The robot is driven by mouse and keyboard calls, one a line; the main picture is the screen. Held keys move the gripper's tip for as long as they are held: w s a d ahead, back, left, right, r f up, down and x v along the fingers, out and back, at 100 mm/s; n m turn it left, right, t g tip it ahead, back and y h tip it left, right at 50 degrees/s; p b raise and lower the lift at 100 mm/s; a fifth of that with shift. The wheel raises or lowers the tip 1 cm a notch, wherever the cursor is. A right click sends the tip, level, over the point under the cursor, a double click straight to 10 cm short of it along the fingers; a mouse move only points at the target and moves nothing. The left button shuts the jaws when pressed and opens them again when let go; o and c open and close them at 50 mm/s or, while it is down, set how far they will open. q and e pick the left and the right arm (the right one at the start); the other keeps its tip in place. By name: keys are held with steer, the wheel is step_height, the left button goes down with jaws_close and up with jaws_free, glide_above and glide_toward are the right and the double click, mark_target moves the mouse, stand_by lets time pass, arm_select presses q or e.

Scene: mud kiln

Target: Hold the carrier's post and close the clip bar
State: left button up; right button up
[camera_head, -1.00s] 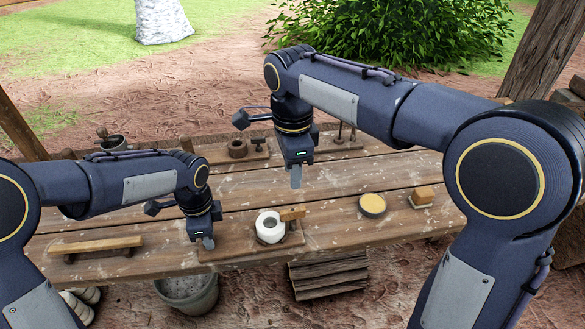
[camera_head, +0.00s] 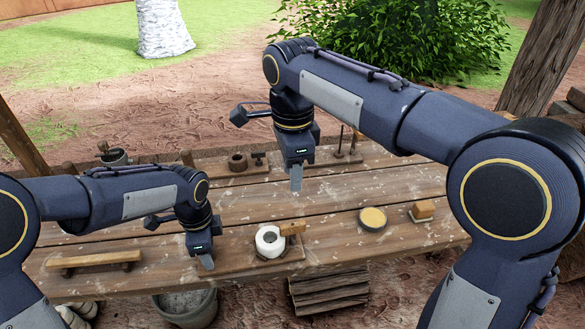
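The carrier (camera_head: 243,259) looks like a low wooden board near the table's front edge. I cannot make out the post, or whether the bar is open or closed. My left gripper (camera_head: 207,262) points down over the left end of the board, left of the white piece. My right gripper (camera_head: 296,181) points down above the middle of the table, behind the bar. Both show edge-on, and I see nothing held.
A round dish with yellow content (camera_head: 372,219) and a small wooden block (camera_head: 423,210) lie to the right. A raised wooden bar (camera_head: 92,260) lies at the left. A bucket (camera_head: 187,306) is below the front edge.

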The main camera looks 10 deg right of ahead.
arm_select(q)
steer(key=shift+r, duration=0.1)
step_height(320, 180, up, 12)
steer(key=shift+f, duration=0.2)
steer(key=shift+a+r, duration=0.15)
steer(key=shift+r, duration=0.1)
steer(key=s+a+r+n+t+h+p, duration=0.2)
steer(key=s+a+r+n+h, duration=0.15)
steer(key=s+a+n, duration=0.75)
arm_select(e)
steer(key=s+d+n+t+y, duration=0.2)
steer(key=s+d+n+y, duration=0.2)
steer(key=s+d+n, duration=0.55)
arm_select(q)
steer(key=s+f+n+t+p, duration=0.1)
steer(key=s+n+t, duration=0.2)
steer(key=s+n, duration=0.5)
steer(key=shift+s+d+f+n+t, duration=0.3)
steer(key=shift+s+d, duration=0.05)
steer(key=shift+s, duration=0.8)
arm_select(e)
steer(key=s+d+f+n+t, duration=0.1)
steer(key=s+f+n+t, duration=0.2)
steer(key=s+f+n, duration=0.3)
steer(key=s, duration=0.5)
steer(key=shift+s+f+t, duration=0.2)
steer(key=shift+s+t, duration=0.1)
steer(key=shift+s, duration=0.05)
